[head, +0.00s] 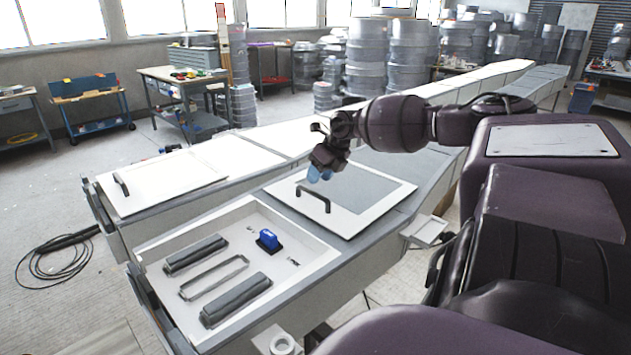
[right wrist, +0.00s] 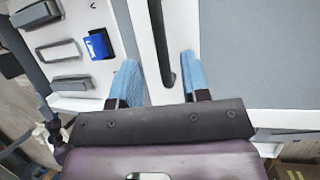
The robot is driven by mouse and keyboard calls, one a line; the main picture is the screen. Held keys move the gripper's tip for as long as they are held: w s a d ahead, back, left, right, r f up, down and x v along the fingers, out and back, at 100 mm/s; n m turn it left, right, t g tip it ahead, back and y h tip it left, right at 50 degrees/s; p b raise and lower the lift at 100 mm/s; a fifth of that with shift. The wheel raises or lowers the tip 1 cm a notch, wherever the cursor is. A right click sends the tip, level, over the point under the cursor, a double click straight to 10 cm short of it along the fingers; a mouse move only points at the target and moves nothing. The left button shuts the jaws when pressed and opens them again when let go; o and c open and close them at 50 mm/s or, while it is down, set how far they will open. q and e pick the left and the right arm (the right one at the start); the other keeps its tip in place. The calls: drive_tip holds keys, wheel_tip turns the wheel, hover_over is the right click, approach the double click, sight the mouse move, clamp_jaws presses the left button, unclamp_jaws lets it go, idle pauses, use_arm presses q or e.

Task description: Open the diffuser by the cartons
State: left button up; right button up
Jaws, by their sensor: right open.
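The diffuser is a flat white-framed panel with a grey middle (head: 372,189); it also shows in the right wrist view (right wrist: 262,60). It lies closed on the long bench. A black bar handle (head: 327,201) stands on its left part. My right gripper (head: 320,174) is open, with blue fingertips close to the handle's far end. In the right wrist view the handle (right wrist: 160,40) runs between the two spread fingers (right wrist: 158,78), one on each side. Whether they touch it I cannot tell. Brown cartons (right wrist: 297,170) show at that view's lower right corner. My left gripper is out of view.
A shallow open white tray (head: 310,262) in front holds grey blocks, a wire frame and a blue stamp-like item (head: 268,240). Another white panel with a black handle (head: 121,185) lies to the left. A coiled black cable (head: 55,255) lies on the floor.

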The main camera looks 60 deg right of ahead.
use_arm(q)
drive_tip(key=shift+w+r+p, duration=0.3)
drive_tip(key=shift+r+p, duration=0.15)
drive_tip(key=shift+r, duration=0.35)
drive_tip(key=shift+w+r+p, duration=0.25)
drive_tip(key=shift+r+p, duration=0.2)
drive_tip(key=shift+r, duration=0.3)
use_arm(e)
drive_tip(key=shift+v, duration=2.9)
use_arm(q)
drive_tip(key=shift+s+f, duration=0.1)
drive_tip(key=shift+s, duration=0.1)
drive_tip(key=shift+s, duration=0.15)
